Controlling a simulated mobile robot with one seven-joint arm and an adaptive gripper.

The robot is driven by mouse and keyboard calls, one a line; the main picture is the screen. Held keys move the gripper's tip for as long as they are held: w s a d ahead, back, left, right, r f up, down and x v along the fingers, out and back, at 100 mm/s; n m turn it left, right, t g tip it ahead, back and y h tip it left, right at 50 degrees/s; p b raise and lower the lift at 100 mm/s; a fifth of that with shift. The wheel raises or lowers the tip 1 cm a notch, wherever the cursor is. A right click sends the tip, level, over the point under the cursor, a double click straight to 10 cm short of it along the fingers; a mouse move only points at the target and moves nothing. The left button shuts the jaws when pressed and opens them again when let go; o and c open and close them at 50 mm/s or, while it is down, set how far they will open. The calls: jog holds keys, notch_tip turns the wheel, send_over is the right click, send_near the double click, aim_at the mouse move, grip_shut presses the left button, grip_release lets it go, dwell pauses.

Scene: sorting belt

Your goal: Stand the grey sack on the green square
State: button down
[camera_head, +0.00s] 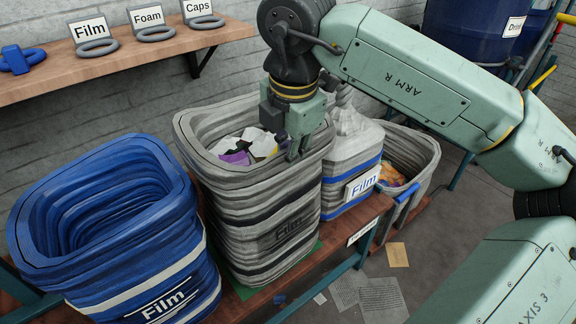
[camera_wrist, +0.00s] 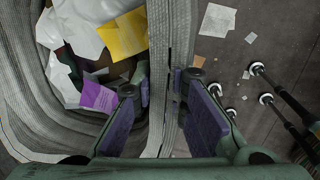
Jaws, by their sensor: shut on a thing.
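The grey sack (camera_head: 255,215), with a dark band and the word Film, is upright at the middle of the bench in the head view. It holds white, purple and yellow scraps. The green square (camera_head: 243,291) shows only as thin edges beneath the sack; most of it is hidden. I cannot tell whether the sack's base touches it. My gripper (camera_head: 293,152) is shut on the sack's right rim. In the wrist view the rim (camera_wrist: 175,75) runs between the fingers of my gripper (camera_wrist: 168,108), with one finger inside the sack and one outside.
An empty blue sack (camera_head: 110,230) stands close on the left. A tied white-grey bag (camera_head: 350,150) labelled Film is close on the right, then a grey bin (camera_head: 418,150) with scraps. A wooden shelf (camera_head: 130,52) hangs behind. Loose papers (camera_head: 382,298) lie on the floor.

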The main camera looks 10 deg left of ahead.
jog(key=shift+f, duration=1.5)
jog(key=c, duration=1.6)
grip_release()
notch_tip(320, 180, up, 12)
jog(key=s+d, duration=0.1)
jog(key=s, duration=0.1)
